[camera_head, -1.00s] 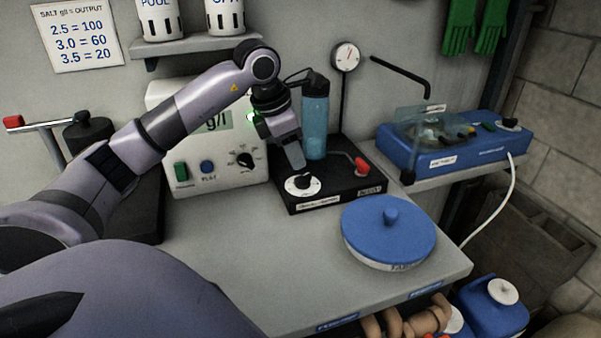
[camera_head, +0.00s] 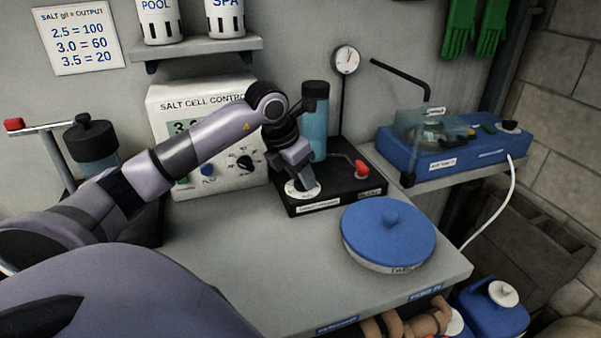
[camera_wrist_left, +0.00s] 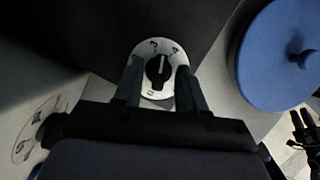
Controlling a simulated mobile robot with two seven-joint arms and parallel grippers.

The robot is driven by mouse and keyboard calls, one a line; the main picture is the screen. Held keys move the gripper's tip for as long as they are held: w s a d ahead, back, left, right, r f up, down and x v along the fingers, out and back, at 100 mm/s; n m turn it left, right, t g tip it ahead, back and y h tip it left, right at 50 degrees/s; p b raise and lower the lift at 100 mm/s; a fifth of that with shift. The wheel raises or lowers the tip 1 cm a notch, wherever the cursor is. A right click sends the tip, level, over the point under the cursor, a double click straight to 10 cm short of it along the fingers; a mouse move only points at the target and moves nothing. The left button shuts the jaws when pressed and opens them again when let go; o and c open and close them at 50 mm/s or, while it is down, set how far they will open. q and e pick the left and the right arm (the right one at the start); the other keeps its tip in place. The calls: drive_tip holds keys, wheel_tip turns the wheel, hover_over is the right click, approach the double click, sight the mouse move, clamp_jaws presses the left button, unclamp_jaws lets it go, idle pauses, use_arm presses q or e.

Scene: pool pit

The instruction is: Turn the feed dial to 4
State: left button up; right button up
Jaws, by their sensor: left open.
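The feed dial (camera_head: 291,193) is a white disc with a black knob on top of a black box (camera_head: 338,194). In the left wrist view, the dial (camera_wrist_left: 148,52) shows a 3 and a 4 along its far edge. The white line on its knob points up, roughly between these figures. My left gripper (camera_head: 304,186) is over the dial, pointing down. In the wrist view its fingers (camera_wrist_left: 158,82) are open, one on each side of the knob, with gaps visible. Contact with the dial face cannot be told. In the head view the gripper hides part of the dial.
A clear blue cylinder (camera_head: 314,128) and a red-tipped lever (camera_head: 361,167) are on the black box. The salt cell control (camera_head: 223,177) stands to the left. A blue-lidded tub (camera_head: 388,231) is in front right. The bench front (camera_head: 270,265) is clear.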

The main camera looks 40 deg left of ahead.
use_arm(q)
drive_tip(key=shift+c, duration=0.3)
clamp_jaws()
drive_tip(key=shift+f+m, duration=0.1)
drive_tip(key=shift+m, duration=0.3)
drive_tip(key=shift+a+m+h, duration=0.1)
drive_tip(key=shift+m+h, duration=0.4)
drive_tip(key=shift+m, duration=0.5)
drive_tip(key=shift+m+g+h, duration=0.5)
drive_tip(key=shift+m, duration=1)
drive_tip(key=shift+f+m, duration=0.1)
drive_tip(key=shift+m, duration=0.2)
drive_tip(key=shift+o, duration=0.3)
unclamp_jaws()
drive_tip(key=shift+w, duration=0.1)
